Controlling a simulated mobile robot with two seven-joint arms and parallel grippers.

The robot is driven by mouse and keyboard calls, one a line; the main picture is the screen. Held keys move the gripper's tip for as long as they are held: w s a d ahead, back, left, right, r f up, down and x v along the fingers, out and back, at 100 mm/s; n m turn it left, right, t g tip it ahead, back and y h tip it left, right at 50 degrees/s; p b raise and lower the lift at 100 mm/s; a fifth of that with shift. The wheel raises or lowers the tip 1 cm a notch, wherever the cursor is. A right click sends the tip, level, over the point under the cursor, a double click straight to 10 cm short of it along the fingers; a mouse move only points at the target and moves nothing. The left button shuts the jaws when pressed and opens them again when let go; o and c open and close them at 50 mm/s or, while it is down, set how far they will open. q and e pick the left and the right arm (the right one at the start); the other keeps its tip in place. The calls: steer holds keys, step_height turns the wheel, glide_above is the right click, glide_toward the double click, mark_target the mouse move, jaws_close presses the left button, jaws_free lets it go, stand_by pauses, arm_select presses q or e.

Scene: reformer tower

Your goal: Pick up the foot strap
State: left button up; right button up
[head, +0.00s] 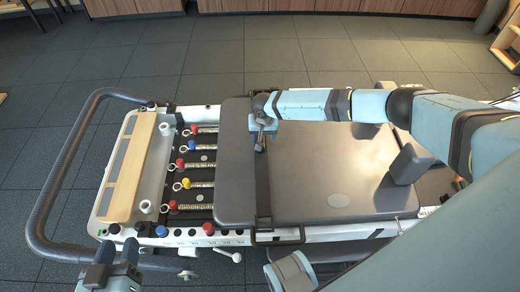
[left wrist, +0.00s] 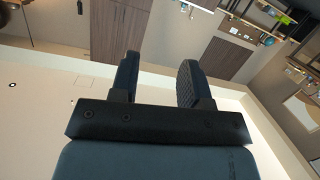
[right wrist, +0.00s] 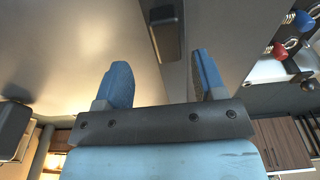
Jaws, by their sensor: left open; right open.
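The foot strap (head: 263,190) is a dark band lying across the left part of the grey padded carriage (head: 330,180), running from its far edge to its near edge. My right gripper (head: 262,138) is open above the far half of the strap, pointing down. In the right wrist view a dark band (right wrist: 165,35), apparently the strap, shows beyond and between the blue fingertips (right wrist: 160,80); nothing is gripped. Whether the fingers touch it, I cannot tell. My left gripper (head: 116,252) is open and empty at the near left, away from the strap; the left wrist view shows its parted fingers (left wrist: 160,85).
Springs with coloured knobs (head: 190,184) lie left of the carriage, beside a wooden bar (head: 130,170). A curved dark rail (head: 50,190) surrounds the left end. A shoulder rest (head: 409,164) stands on the right. Floor (head: 120,70) behind is clear.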

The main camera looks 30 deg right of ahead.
steer(key=f+b, duration=0.1)
steer(key=f, duration=0.1)
steer(key=w+f+b, duration=0.1)
steer(key=f+b, duration=0.1)
steer(key=f, duration=0.1)
steer(key=shift+w+a+f, duration=0.15)
steer(key=shift+f, duration=0.35)
arm_select(q)
step_height(320, 180, up, 6)
steer(key=d+t+h, duration=0.2)
steer(key=shift+w+t, duration=0.2)
steer(key=shift+t, duration=0.1)
arm_select(e)
steer(key=c, duration=1.1)
